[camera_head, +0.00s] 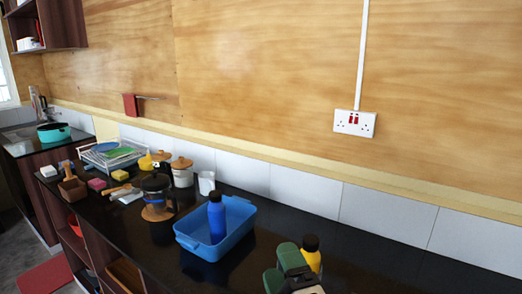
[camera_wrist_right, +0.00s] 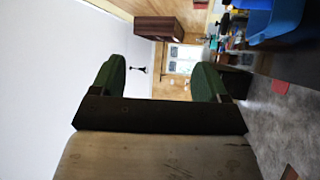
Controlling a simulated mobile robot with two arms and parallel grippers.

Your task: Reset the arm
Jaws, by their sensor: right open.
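My right gripper (camera_head: 287,270) shows at the bottom of the head view, its green fingers over the front part of the black counter (camera_head: 370,262). In the right wrist view the two green fingers of my right gripper (camera_wrist_right: 160,80) stand wide apart with nothing between them. A yellow bottle with a black cap (camera_head: 311,255) stands just behind the gripper in the head view, partly hidden by it. My left gripper is in neither view.
A blue tray (camera_head: 186,241) holding a blue bottle (camera_head: 217,218) lies left of the gripper; the tray also shows in the wrist view (camera_wrist_right: 275,22). A French press (camera_head: 157,196), jars and a dish rack (camera_head: 110,155) stand farther left. The counter right of the yellow bottle is clear.

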